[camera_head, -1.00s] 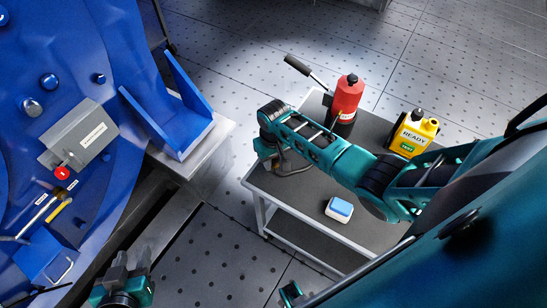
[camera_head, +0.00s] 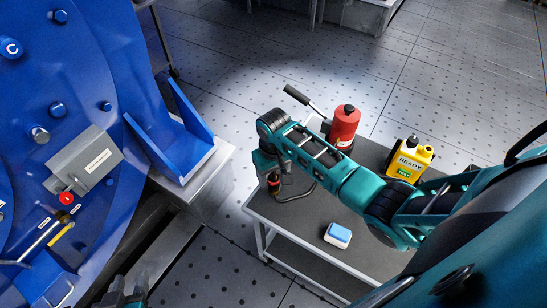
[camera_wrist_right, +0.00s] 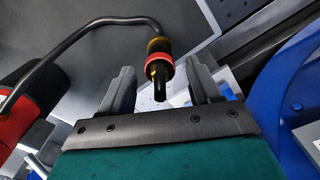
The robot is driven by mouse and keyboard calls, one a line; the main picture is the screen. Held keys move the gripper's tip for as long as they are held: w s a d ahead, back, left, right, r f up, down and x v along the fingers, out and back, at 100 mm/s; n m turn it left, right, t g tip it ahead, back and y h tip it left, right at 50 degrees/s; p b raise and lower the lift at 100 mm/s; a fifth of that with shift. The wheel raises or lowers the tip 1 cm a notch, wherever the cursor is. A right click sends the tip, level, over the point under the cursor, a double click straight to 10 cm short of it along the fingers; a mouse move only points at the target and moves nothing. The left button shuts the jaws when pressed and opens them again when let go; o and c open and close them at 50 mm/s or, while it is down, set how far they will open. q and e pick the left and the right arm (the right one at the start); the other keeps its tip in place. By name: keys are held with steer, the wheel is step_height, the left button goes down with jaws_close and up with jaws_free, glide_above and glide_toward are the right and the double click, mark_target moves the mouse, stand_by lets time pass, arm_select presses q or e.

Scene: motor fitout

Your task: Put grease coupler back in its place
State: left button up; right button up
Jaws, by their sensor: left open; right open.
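The grease coupler (camera_wrist_right: 159,66) is a dark cylinder with a red ring and a yellowish band, at the end of a black hose. In the right wrist view it lies between the fingers of my right gripper (camera_wrist_right: 162,82), its narrow tip pointing toward the palm. Gaps show on both sides, so the fingers are open around it. In the head view the coupler (camera_head: 274,184) is just below my right gripper (camera_head: 266,164), over the trolley's left end. The red grease pump (camera_head: 343,128) stands on the trolley. My left gripper (camera_head: 123,298) is partly cut off at the bottom edge.
The grey trolley top (camera_head: 300,212) also holds a yellow "READY" canister (camera_head: 410,160) and a blue-and-white block (camera_head: 338,235). The blue machine (camera_head: 90,60), with a grey box (camera_head: 84,160) and red knob, fills the left side. Open floor lies between machine and trolley.

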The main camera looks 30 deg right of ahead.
step_height(320, 180, up, 6)
stand_by(0.7)
steer(key=shift+s+a, duration=0.1)
steer(key=shift+s, duration=0.2)
steer(key=s+r+n+t, duration=0.15)
steer(key=s+r, duration=0.25)
steer(key=s, duration=0.6)
steer(key=s+r+t, duration=0.2)
steer(key=s+r, duration=0.3)
steer(key=s, duration=0.5)
steer(key=w+a+f+t+y, duration=0.2)
steer(key=w+a+f+t, duration=0.1)
steer(key=w+f+t, duration=0.4)
steer(key=shift+w+a+f+n, duration=0.2)
steer(key=shift+w+f+n, duration=0.25)
steer(key=shift+f, duration=0.5)
